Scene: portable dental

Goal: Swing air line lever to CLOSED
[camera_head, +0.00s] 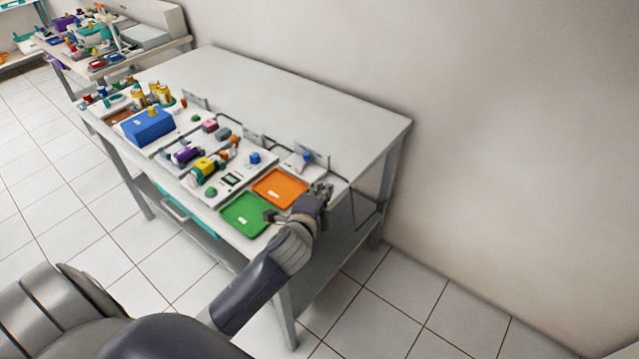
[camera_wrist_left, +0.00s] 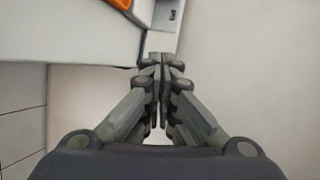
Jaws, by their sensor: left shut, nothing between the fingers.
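My left gripper (camera_head: 323,189) is at the right end of the white table, just right of the orange tray. In the left wrist view its fingers (camera_wrist_left: 160,62) are together and empty, with the tips over the table's edge. A small fitting with a blue part (camera_head: 305,156) stands behind the orange tray, beyond my gripper; I cannot tell whether this is the air line lever. A dark line (camera_head: 345,180) runs along the table's right side. No lever or CLOSED mark can be read. My right gripper is not in view.
The orange tray (camera_head: 279,187) and green tray (camera_head: 247,213) lie left of my gripper. Coloured parts and a blue box (camera_head: 148,126) fill the table's left side. The back of the tabletop (camera_head: 300,105) is bare. A wall (camera_head: 500,150) stands behind.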

